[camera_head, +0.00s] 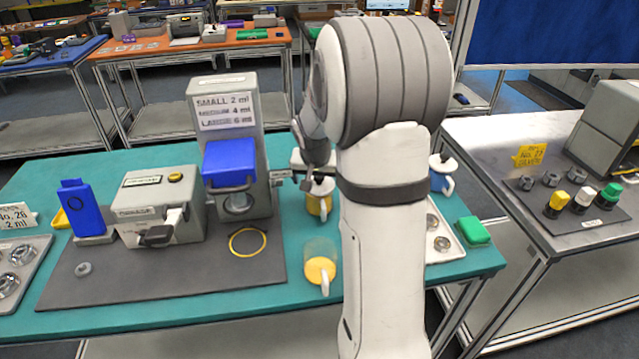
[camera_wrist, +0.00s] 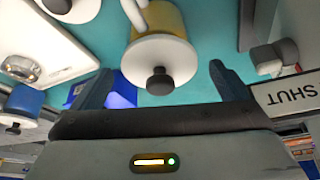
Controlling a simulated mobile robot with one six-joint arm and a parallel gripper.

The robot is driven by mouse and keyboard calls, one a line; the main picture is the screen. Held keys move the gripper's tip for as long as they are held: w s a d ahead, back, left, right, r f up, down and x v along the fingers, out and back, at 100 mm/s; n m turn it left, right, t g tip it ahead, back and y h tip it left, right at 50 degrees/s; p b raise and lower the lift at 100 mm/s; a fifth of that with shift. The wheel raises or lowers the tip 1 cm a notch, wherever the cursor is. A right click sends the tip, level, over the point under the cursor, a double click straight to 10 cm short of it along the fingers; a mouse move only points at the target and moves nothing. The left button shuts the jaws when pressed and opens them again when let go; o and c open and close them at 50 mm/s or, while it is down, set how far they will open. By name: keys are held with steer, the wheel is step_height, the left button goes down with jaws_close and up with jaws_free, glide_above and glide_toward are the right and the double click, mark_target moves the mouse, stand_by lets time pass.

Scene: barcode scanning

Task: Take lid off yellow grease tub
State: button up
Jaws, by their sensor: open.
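The yellow grease tub (camera_head: 318,205) stands on the teal bench left of my arm. Its white lid (camera_wrist: 160,55) is on it, with a dark round knob (camera_wrist: 157,81) on top. In the wrist view the tub's yellow side (camera_wrist: 168,18) shows beyond the lid. My gripper (camera_wrist: 157,75) is open, and the knob appears between its two fingers in that view. I cannot tell whether a finger touches the lid or knob. In the head view my arm mostly hides the gripper.
A blue tub (camera_head: 439,182) with a white lid stands right of my arm. An uncovered cup of yellow grease (camera_head: 319,270) stands in front of the lidded tub. A grey machine with a blue guard (camera_head: 229,163) stands to the left. A "SHUT" label (camera_wrist: 288,95) is close to the right finger.

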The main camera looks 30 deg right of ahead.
steer(key=c, duration=1.1)
steer(key=shift+o, duration=0.2)
steer(key=shift+r, duration=0.1)
